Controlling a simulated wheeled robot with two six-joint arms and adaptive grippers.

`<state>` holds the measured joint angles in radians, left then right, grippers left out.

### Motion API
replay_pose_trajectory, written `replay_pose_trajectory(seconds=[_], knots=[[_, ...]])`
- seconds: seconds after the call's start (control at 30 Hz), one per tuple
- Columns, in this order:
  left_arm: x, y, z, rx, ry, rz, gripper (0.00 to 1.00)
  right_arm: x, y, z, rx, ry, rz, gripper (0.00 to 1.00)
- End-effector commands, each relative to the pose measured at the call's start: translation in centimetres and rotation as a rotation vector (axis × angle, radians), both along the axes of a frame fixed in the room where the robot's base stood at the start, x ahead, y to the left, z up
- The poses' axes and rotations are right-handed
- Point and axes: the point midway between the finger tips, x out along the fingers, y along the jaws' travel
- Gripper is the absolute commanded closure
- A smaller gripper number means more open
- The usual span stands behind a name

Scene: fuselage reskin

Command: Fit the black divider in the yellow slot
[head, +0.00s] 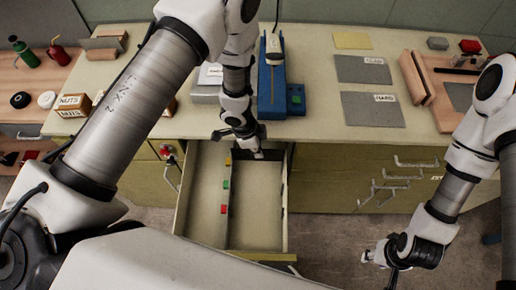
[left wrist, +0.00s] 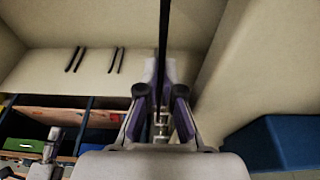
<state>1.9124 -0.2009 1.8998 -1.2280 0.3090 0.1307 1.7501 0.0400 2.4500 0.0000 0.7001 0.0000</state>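The black divider (left wrist: 163,35) stands edge-on between the fingers of my left gripper (left wrist: 160,105) in the left wrist view. In the head view my left gripper (head: 252,150) is at the back of the open drawer (head: 256,235), and a dark strip beside its tips looks like the divider (head: 272,155). A partition inside the drawer carries a yellow marker (head: 228,160) at the back, a green marker (head: 226,184) and a red marker (head: 223,209). The divider's lower edge and its contact with the yellow slot cannot be made out. My right gripper (head: 381,262) is open and empty, right of the drawer.
The workbench top (head: 310,70) lies behind the drawer, with a blue fixture (head: 270,85) above it and grey sheets (head: 373,109) to the right. Cabinet handles (head: 385,185) stick out at right. The front part of the drawer is clear.

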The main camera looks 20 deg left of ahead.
Motion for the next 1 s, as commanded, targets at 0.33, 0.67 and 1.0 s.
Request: replay_pose_trajectory(seconds=[0.33,0.67,1.0], knots=[[0.01,0.01,0.01,0.000,0.000,0.000,1.00,-0.01,0.00,0.00,0.000,0.000,0.000,0.60],[0.00,-0.09,-0.01,0.000,-0.001,0.000,1.00,-0.01,0.00,0.39,0.000,0.000,0.000,0.60],[-0.02,-0.08,0.03,0.000,0.000,0.000,1.00,-0.01,0.00,0.46,0.000,0.000,0.000,0.60]])
